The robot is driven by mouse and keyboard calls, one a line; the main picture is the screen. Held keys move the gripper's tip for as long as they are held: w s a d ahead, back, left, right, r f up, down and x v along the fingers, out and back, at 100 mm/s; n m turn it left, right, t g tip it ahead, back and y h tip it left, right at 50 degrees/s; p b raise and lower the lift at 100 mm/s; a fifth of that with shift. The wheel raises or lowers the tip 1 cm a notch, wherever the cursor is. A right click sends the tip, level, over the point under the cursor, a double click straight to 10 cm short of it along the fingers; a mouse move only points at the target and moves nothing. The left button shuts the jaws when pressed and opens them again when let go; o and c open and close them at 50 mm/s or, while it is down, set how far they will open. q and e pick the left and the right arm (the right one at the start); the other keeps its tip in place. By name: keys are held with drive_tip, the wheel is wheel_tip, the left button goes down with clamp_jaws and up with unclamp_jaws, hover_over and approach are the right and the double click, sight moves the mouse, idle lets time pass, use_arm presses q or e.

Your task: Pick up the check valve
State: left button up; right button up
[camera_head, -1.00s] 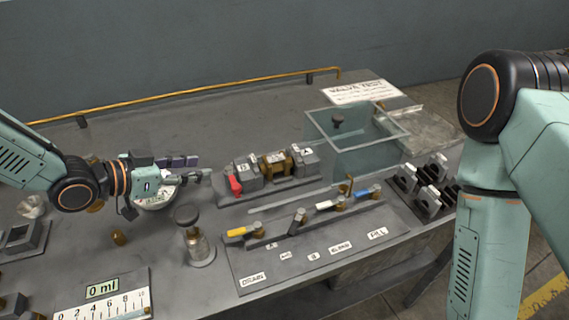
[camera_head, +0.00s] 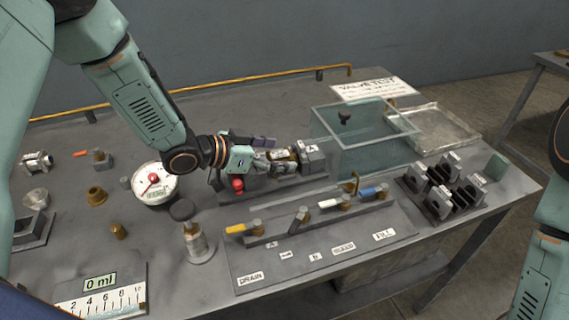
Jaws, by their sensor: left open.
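A brass-coloured valve body (camera_head: 283,158) sits between the grey end blocks of a clamp fixture (camera_head: 312,153) on the bench. It may be the check valve; I cannot read its label. My left gripper (camera_head: 268,160) reaches in from the left over the fixture. It is open, with its fingers beside the brass body, and it hides the fixture's left block. I cannot tell whether the fingers touch the body. My right gripper is out of view; only part of my right arm shows at the right edge.
A clear tank (camera_head: 365,145) stands behind right of the fixture. A row of coloured levers (camera_head: 330,205) lies in front. A round gauge (camera_head: 155,185) and small fittings (camera_head: 97,195) stand on the left. Grey slotted holders (camera_head: 440,190) stand at the right.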

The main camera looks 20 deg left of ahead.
use_arm(q)
drive_tip(key=shift+w+a+f, duration=0.15)
drive_tip(key=shift+a+f, duration=0.15)
drive_tip(key=shift+a, duration=0.4)
drive_tip(key=shift+d+r, duration=0.15)
drive_tip(key=shift+d, duration=0.45)
drive_tip(key=c, duration=0.3)
drive_tip(key=shift+a, duration=0.45)
drive_tip(key=c, duration=0.5)
drive_tip(key=shift+d, duration=0.35)
drive_tip(key=c, duration=0.6)
drive_tip(key=shift+a, duration=0.15)
clamp_jaws()
